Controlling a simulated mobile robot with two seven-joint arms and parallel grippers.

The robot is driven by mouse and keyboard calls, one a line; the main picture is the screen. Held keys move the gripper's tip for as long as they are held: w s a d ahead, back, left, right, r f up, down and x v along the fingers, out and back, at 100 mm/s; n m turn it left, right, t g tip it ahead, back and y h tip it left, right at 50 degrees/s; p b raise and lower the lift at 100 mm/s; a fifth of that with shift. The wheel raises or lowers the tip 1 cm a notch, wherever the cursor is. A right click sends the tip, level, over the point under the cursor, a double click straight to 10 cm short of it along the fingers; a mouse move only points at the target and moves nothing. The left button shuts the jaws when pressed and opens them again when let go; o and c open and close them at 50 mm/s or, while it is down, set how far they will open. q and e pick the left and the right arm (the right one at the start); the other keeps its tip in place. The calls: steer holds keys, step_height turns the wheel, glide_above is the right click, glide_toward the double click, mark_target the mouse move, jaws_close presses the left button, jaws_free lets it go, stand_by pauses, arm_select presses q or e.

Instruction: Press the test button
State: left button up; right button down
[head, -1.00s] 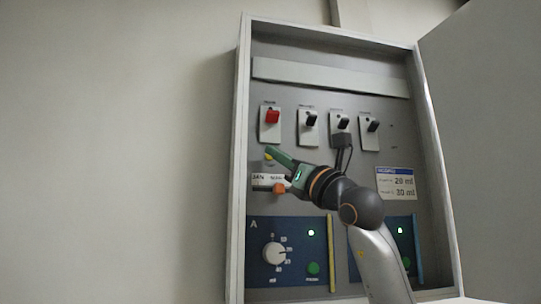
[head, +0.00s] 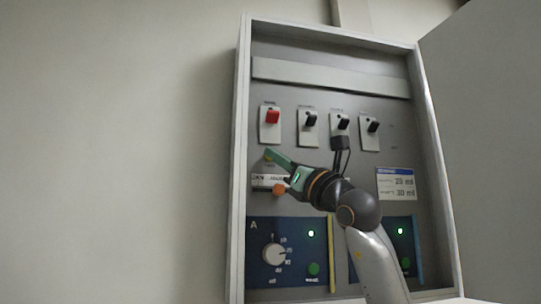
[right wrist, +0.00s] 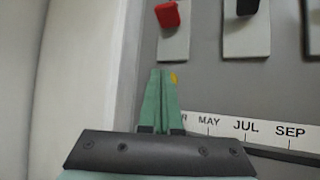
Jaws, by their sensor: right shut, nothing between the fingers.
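A small yellow button (right wrist: 174,78), which I take to be the test button, is on the grey panel below the red switch. In the right wrist view only its right part shows beside my fingertips. My right gripper (head: 269,154) is shut and empty, and its green fingers also show in the right wrist view (right wrist: 162,76). The fingertips are in front of the button and hide most of it in the head view. I cannot tell whether they touch it. My left gripper is not in view.
A red switch (head: 272,117) and several black switches (head: 311,119) are above. A month strip (right wrist: 225,128) with an orange slider (head: 279,189) lies just below the fingers. A blue panel with a white knob (head: 274,254) is lower. The cabinet door (head: 490,150) stands open at right.

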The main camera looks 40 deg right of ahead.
steer(key=shift+w+d, duration=0.2)
steer(key=shift+w, duration=0.1)
stand_by(0.4)
stand_by(0.4)
steer(key=shift+s+a, duration=0.4)
steer(key=shift+s, duration=0.25)
steer(key=shift+s, duration=0.1)
steer(key=shift+s+a+b, duration=0.35)
steer(key=shift+s+a, duration=0.05)
steer(key=shift+s, duration=0.3)
steer(key=shift+s+a+b, duration=0.35)
steer(key=shift+s+a, duration=0.05)
steer(key=shift+s, duration=0.3)
steer(key=shift+s+a+b, duration=0.35)
steer(key=shift+s+a, duration=0.05)
steer(key=shift+s, duration=0.3)
